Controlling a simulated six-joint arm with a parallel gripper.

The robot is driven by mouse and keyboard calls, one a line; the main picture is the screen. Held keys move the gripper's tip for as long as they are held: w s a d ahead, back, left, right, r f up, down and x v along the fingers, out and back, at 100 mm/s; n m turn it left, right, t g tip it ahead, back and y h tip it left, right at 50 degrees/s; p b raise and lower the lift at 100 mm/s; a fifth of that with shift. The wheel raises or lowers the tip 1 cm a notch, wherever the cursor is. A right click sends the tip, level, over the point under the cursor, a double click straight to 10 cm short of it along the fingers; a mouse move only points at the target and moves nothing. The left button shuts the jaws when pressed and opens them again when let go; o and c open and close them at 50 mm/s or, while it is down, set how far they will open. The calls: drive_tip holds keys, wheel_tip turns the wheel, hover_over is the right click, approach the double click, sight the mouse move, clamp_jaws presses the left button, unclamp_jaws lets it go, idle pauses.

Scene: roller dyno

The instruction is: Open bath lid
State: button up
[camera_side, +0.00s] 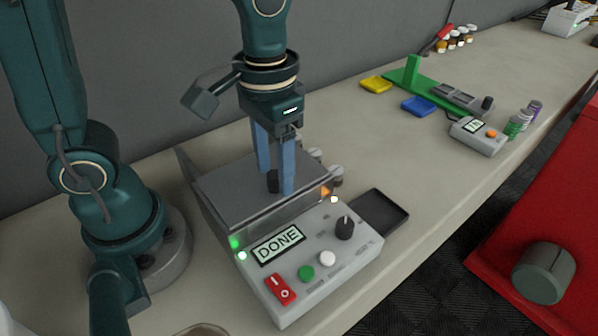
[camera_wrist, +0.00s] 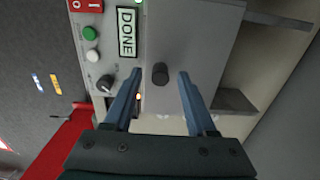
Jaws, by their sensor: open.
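The bath lid (camera_side: 235,190) is a flat grey plate lying closed over the bath behind the control panel. Its black knob (camera_side: 272,181) stands up from the lid. My gripper (camera_side: 276,183) points down over the lid with its two blue fingers at the knob. In the wrist view, the gripper (camera_wrist: 156,76) is open, and the knob (camera_wrist: 160,74) lies between the fingertips with gaps on both sides. The lid (camera_wrist: 185,40) also shows there. The bath's inside is hidden under the lid.
The panel (camera_side: 315,262) shows "DONE" on its display, with a red switch, green and white buttons and a black dial. A dark tray (camera_side: 381,211) lies right of the bath. Several small containers stand behind it. The bench (camera_side: 340,140) beyond is partly clear.

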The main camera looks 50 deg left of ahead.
drive_tip(key=shift+f, duration=0.25)
clamp_jaws()
idle(1.4)
